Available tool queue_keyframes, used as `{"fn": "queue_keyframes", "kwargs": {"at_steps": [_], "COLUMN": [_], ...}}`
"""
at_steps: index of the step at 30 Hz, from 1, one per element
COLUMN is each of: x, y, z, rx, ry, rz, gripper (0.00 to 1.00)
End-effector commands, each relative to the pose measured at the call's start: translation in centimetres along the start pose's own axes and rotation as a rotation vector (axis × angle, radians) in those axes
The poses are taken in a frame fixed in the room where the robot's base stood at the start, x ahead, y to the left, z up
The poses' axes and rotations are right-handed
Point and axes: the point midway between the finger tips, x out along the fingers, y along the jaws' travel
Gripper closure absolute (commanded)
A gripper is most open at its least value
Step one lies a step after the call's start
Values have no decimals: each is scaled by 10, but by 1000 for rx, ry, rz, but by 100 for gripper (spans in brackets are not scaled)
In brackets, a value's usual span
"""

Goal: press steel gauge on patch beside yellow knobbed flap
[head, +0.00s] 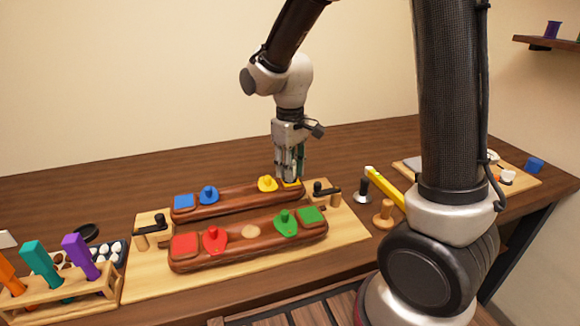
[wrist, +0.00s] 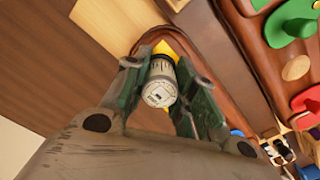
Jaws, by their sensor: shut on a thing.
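My gripper (head: 289,172) points down over the right end of the rear brown saddle bar (head: 240,199). In the wrist view my gripper (wrist: 165,88) is shut on the steel gauge (wrist: 160,84), a short silver cylinder with a marked pale end. The fingers mostly hide the gauge in the head view. The yellow knobbed flap (head: 267,184) lies on the bar just left of the fingers. A yellow patch (head: 292,183) is directly beneath them, and yellow (wrist: 164,47) shows behind the gauge in the wrist view. I cannot tell whether the gauge touches the patch.
The front bar (head: 250,244) carries red and green patches and knobbed flaps. Black-knobbed clamps (head: 324,192) stand at the board's ends. A rack of coloured handles (head: 60,275) is at left. A dark-topped tool (head: 362,190), wooden peg (head: 383,214) and yellow bar (head: 385,187) are at right.

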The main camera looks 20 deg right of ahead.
Motion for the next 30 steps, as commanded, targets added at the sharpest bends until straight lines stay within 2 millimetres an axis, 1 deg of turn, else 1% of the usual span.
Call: {"fn": "queue_keyframes", "kwargs": {"at_steps": [9,10,13,14,22,24,26,29,30], "x": [1,1,1,1,1,-1,-7,-23,-32], "y": [0,0,0,0,0,0,0,0,0], "z": [0,0,0,0,0,0,-1,-1,-1], "rx": [0,0,0,0,0,0,0,0,0], "ry": [0,0,0,0,0,0,2,4,5], "rz": [0,0,0,0,0,0,0,1,1], "gripper": [91,70,52,48,48,48,48,48,48]}}
